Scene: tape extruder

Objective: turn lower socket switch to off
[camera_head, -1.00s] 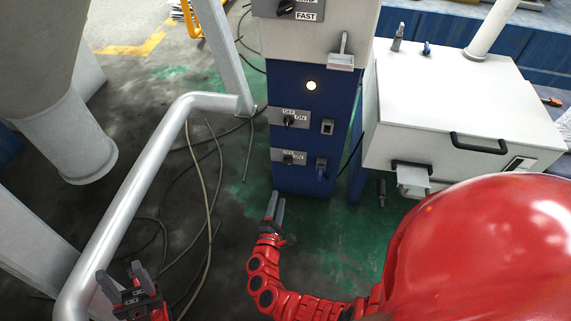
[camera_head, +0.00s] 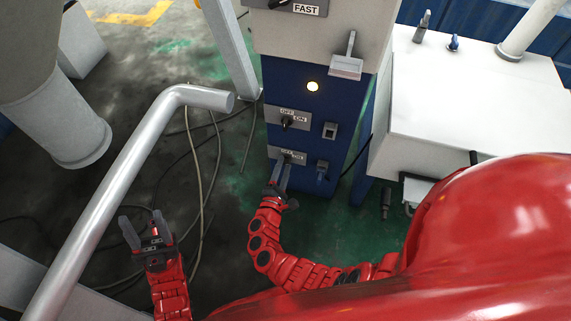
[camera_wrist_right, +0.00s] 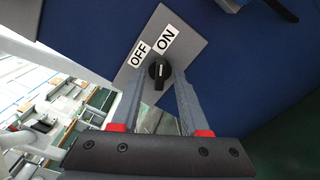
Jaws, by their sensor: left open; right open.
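The lower socket switch is a black rotary knob (camera_wrist_right: 158,71) on a grey plate with OFF and ON labels. In the right wrist view its white mark points up, roughly toward ON. In the head view its plate (camera_head: 297,157) is low on the blue panel, and the knob is mostly hidden by my gripper. My right gripper (camera_head: 281,171) is open in front of this plate. In the right wrist view its fingertips (camera_wrist_right: 160,76) are apart, one on each side of the knob; I cannot tell if they touch it. My left gripper (camera_head: 143,226) is open and empty, near the grey pipe.
An upper OFF/ON switch (camera_head: 287,122) sits above the lower one. Sockets (camera_head: 329,130) are to the right of the switches. A thick grey pipe rail (camera_head: 140,150) stands at left, with cables on the floor. A white box machine (camera_head: 470,105) is at right.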

